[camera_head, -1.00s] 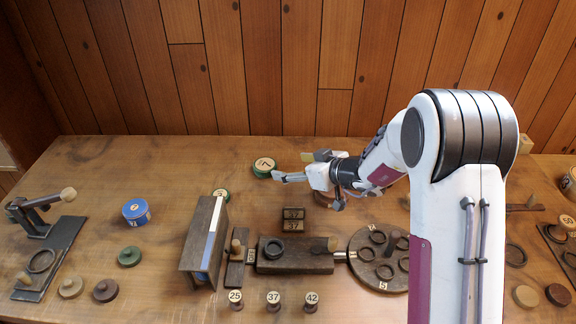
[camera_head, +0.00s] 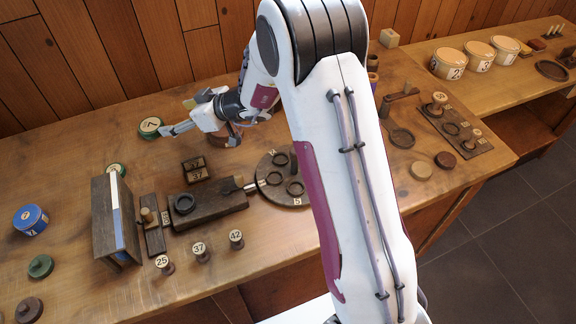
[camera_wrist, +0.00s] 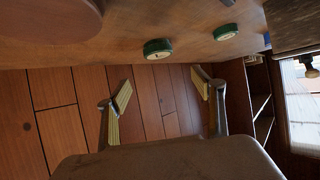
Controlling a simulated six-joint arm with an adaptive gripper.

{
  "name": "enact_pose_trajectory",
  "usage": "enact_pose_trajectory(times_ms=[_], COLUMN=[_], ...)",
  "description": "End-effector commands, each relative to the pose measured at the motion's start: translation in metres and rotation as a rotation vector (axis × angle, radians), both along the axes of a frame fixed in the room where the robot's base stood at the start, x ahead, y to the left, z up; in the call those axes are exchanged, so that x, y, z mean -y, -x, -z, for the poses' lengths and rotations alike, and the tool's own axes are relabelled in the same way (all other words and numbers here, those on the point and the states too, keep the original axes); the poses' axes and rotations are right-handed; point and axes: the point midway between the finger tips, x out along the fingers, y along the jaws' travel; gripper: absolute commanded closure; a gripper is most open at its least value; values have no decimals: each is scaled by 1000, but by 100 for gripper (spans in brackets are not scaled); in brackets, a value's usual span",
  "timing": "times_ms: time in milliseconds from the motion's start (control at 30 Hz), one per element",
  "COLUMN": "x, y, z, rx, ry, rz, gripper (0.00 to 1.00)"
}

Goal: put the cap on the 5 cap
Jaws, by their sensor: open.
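My gripper (camera_head: 178,117) is open and empty above the far part of the table, its fingers pointing left. In the wrist view its two fingers (camera_wrist: 163,90) stand well apart with nothing between them. A green round cap with a 7 (camera_head: 151,126) is just left of the fingers. It seems to be the nearer green cap in the wrist view (camera_wrist: 157,47).
An upright board (camera_head: 112,215) stands left of a dark block with a ring (camera_head: 208,201). Small numbered spools (camera_head: 199,250) stand in front. A blue tin (camera_head: 30,219) is at left. Several numbered tins (camera_head: 447,64) stand on the right-hand table.

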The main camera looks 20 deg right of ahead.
Motion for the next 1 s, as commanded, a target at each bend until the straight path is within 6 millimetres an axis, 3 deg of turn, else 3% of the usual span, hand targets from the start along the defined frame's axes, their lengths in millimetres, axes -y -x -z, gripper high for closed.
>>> enact_pose_trajectory(times_ms=[167, 367, 700, 1000], x=[-5, -13, -19, -10], y=[12, 42, 116, 184], z=[-18, -53, -104, -132], rx=[-17, -70, -209, -339], ry=[-17, -46, -61, -27], rz=[-17, -49, -86, -66], gripper=[33, 33, 33, 33])
